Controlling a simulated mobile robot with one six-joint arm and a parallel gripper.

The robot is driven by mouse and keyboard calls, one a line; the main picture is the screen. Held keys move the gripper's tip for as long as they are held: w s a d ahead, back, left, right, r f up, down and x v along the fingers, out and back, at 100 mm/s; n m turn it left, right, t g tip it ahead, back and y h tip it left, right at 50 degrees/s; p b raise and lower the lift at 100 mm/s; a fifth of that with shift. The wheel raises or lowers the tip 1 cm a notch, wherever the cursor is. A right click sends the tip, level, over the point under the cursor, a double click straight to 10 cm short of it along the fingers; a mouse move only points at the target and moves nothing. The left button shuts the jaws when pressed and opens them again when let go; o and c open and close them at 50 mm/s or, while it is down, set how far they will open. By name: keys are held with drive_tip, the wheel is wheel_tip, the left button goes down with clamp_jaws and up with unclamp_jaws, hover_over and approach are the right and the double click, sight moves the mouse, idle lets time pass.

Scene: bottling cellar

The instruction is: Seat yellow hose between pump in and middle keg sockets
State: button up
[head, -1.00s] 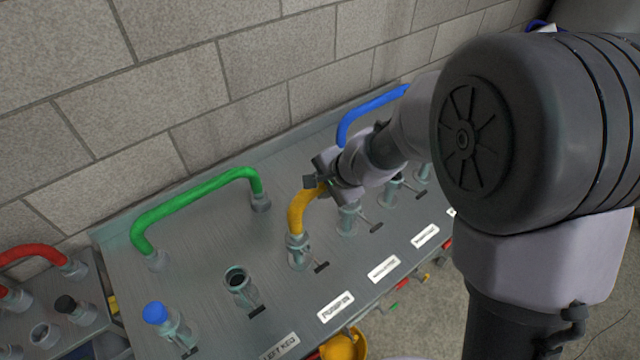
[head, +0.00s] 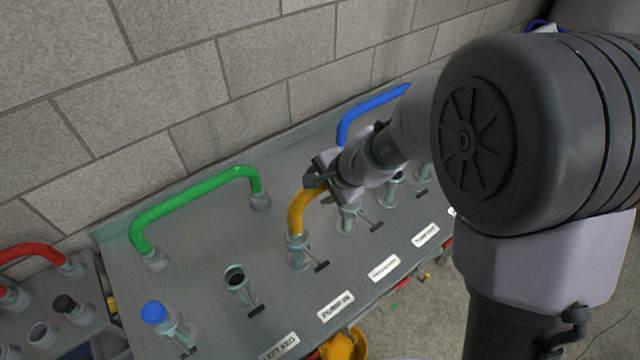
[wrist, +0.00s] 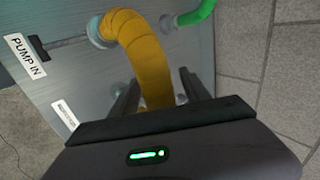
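The yellow hose (head: 300,212) is a short curved piece. Its near end stands upright on the pump in socket (head: 298,258), behind the PUMP IN label (head: 336,306). The hose arches right and back under my gripper (head: 318,180), so its far end is hidden in the head view. The middle keg socket cannot be picked out surely. In the wrist view the hose (wrist: 140,45) runs between the two fingers of my gripper (wrist: 158,88). A narrow gap seems to show at the right finger, so whether they press on the hose is unclear.
A green hose (head: 190,197) arches along the back left, and a blue hose (head: 372,105) behind my arm. An open socket (head: 237,278) and a blue-capped one (head: 160,318) stand left of the yellow hose. Another socket (head: 347,220) stands close on its right. A block wall (head: 180,90) rises behind.

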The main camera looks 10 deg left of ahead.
drive_tip(key=p+v, duration=0.7)
drive_tip(key=v, duration=1)
drive_tip(key=s+d+f+n+t+h+b, duration=0.1)
drive_tip(key=s+d+n+h+b, duration=0.2)
drive_tip(key=s+d+b, duration=0.8)
drive_tip(key=s+d, duration=0.1)
drive_tip(key=s, duration=0.4)
drive_tip(key=shift+d+f+n, duration=0.25)
drive_tip(key=shift+d+n, duration=0.15)
drive_tip(key=shift+s, duration=0.1)
